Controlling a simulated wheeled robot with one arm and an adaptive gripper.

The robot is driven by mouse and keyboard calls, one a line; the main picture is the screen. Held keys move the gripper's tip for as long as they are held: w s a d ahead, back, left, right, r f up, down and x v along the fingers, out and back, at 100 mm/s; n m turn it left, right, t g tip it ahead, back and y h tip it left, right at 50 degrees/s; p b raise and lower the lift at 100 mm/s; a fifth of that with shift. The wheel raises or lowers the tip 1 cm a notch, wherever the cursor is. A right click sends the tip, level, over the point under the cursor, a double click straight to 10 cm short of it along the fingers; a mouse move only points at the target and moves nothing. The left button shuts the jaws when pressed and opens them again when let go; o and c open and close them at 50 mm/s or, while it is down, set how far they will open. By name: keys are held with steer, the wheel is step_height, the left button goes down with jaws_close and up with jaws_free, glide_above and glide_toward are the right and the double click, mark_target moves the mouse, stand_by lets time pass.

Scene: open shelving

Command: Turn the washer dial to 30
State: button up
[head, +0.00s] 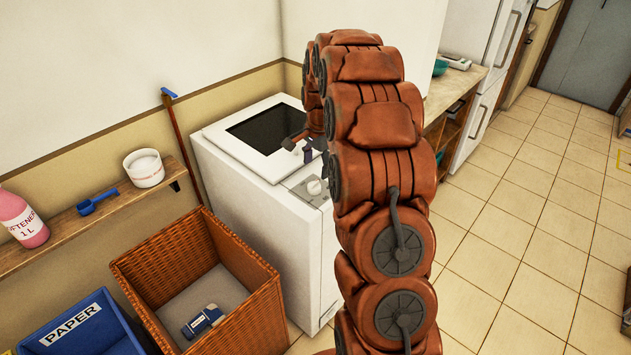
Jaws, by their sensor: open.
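The white washer (235,195) stands against the wall in the middle of the head view, with a dark window in its top. A pale round dial (314,187) sits on the grey panel at the washer's front top edge. The dial's marks are too small to read. My gripper (299,149) is open above the washer's top, just behind the dial and apart from it as far as I can tell. My arm hides part of the gripper and the washer's right side.
A wicker basket (157,308) holding a small blue-and-white item stands left of the washer. A blue paper bin (105,343) is beside it. A wall shelf (65,228) bears a softener bottle (22,220), a blue scoop (97,203) and a white tub (144,167).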

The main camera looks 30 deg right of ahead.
mark_target(315, 182)
steer(key=f+p, duration=0.1)
steer(key=f, duration=0.2)
steer(key=f+p, duration=0.1)
steer(key=f, duration=0.3)
steer(key=shift+w+a+f, duration=0.1)
steer(key=shift+w+f, duration=0.05)
steer(key=shift+w, duration=0.05)
steer(key=shift+c, duration=0.2)
steer(key=c, duration=1.1)
steer(key=n+b, duration=0.1)
steer(key=b, duration=0.1)
steer(key=shift+w+f+b, duration=0.15)
steer(key=shift+f+b, duration=0.05)
steer(key=shift+b, duration=0.1)
steer(key=n+b, duration=0.3)
steer(key=b, duration=0.1)
steer(key=shift+n, duration=0.4)
steer(key=shift+r+n, duration=0.25)
steer(key=shift+n, duration=0.05)
